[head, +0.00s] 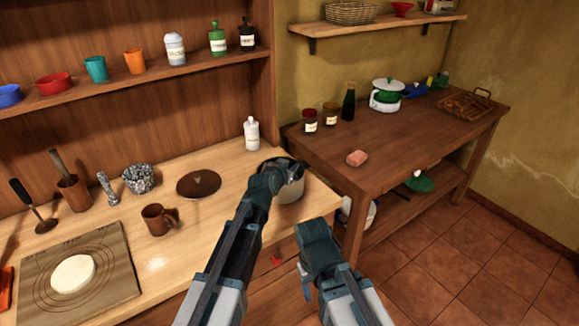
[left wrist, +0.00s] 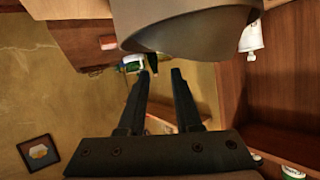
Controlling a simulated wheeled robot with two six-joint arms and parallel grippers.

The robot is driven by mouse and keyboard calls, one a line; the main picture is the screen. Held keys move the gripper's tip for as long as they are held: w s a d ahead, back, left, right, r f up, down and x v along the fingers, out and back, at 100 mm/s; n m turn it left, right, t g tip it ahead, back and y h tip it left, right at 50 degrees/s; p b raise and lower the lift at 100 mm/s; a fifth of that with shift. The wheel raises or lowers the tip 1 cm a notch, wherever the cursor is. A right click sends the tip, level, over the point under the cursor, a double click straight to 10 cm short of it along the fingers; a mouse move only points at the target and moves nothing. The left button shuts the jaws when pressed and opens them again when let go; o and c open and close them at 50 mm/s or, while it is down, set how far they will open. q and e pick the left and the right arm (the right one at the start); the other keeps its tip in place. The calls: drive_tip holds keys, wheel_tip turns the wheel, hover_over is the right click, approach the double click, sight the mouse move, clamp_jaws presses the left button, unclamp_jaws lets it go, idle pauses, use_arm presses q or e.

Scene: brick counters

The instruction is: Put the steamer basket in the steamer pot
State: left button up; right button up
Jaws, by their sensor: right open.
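A beige-grey round vessel (head: 291,193) stands at the right end of the light counter, partly hidden by my left arm. I cannot tell whether it is the steamer pot or the basket. In the left wrist view its curved wall (left wrist: 190,28) fills the top, close to my fingers. My left gripper (head: 292,170) is at the vessel's upper part; in the wrist view its two fingers (left wrist: 162,72) are apart with nothing visible between them. My right gripper (head: 306,290) is open, low in front of the counter. A white-and-green lidded pot (head: 386,97) stands on the dark table.
A brown round lid (head: 199,184), a mug (head: 158,220) and a white bottle (head: 252,133) are on the counter.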

use_arm(q)
drive_tip(key=r+p+v, duration=0.1)
drive_tip(key=p+v, duration=0.5)
drive_tip(key=v, duration=0.6)
drive_tip(key=s+d+f+g+y, duration=0.1)
drive_tip(key=s+d+f+g, duration=0.3)
drive_tip(key=s+f+g, duration=0.5)
drive_tip(key=s+a+f+g+y, duration=0.2)
drive_tip(key=s, duration=0.6)
drive_tip(key=s+a+f+n+g+y, duration=0.1)
drive_tip(key=s+a+f+g+y, duration=0.1)
drive_tip(key=s, duration=0.5)
drive_tip(key=shift+s+a+f, duration=0.2)
drive_tip(key=shift+s+a, duration=0.1)
drive_tip(key=shift+s, duration=0.1)
